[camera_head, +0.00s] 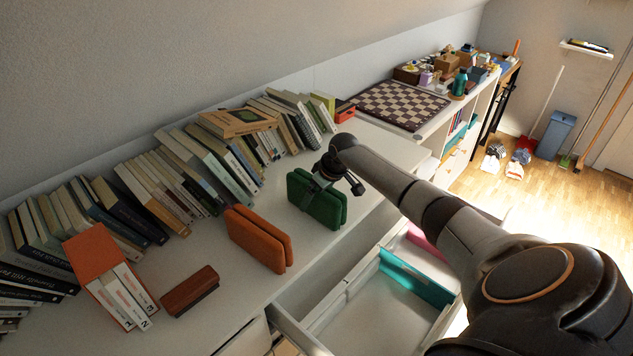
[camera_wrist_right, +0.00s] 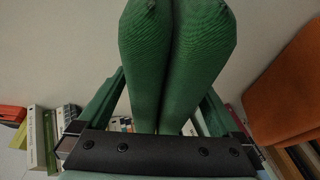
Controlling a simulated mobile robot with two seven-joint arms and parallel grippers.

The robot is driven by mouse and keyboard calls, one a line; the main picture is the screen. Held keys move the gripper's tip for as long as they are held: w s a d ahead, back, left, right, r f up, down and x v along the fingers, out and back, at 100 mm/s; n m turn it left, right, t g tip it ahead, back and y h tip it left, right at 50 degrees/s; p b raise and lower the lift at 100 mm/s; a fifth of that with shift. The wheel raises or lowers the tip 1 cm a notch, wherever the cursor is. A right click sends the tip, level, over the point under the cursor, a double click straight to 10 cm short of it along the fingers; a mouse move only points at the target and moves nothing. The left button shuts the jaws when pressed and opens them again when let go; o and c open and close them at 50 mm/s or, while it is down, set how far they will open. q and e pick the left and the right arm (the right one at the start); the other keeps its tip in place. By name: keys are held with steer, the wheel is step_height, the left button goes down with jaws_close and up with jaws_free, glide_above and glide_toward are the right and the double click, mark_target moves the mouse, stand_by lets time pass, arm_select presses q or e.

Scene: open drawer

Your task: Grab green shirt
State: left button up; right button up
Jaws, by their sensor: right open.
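The green shirt (camera_head: 317,203) is a folded cloth standing upright on the white cabinet top, beside an orange folded cloth. My right gripper (camera_head: 333,182) is over its top edge, with its fingers open and pointing down. In the right wrist view the green shirt (camera_wrist_right: 177,65) rises in two thick folds between the spread fingers. I cannot tell whether the fingers touch the cloth. My left gripper is not in view.
The orange folded cloth (camera_head: 258,240) stands to the left, and a brown-red block (camera_head: 190,291) lies nearer. A row of books (camera_head: 165,190) lines the wall behind. An open drawer (camera_head: 375,315) juts out below the front edge. A chessboard (camera_head: 402,104) lies at the back right.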

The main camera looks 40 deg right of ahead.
mark_target(327, 193)
steer(key=c, duration=1.5)
steer(key=shift+r, duration=0.1)
steer(key=shift+r, duration=0.45)
step_height(327, 193, up, 2)
steer(key=shift+r, duration=0.25)
steer(key=s+r, duration=0.4)
steer(key=r, duration=0.1)
steer(key=shift+s+a+p, duration=0.3)
steer(key=s+r, duration=0.1)
steer(key=s, duration=0.2)
steer(key=s+a+r, duration=0.1)
steer(key=s+r, duration=0.1)
steer(key=s, duration=0.1)
steer(key=s+r, duration=0.1)
steer(key=s, duration=0.2)
steer(key=shift+a+r+b, duration=0.25)
steer(key=shift+a+b, duration=0.05)
steer(key=shift+a, duration=0.1)
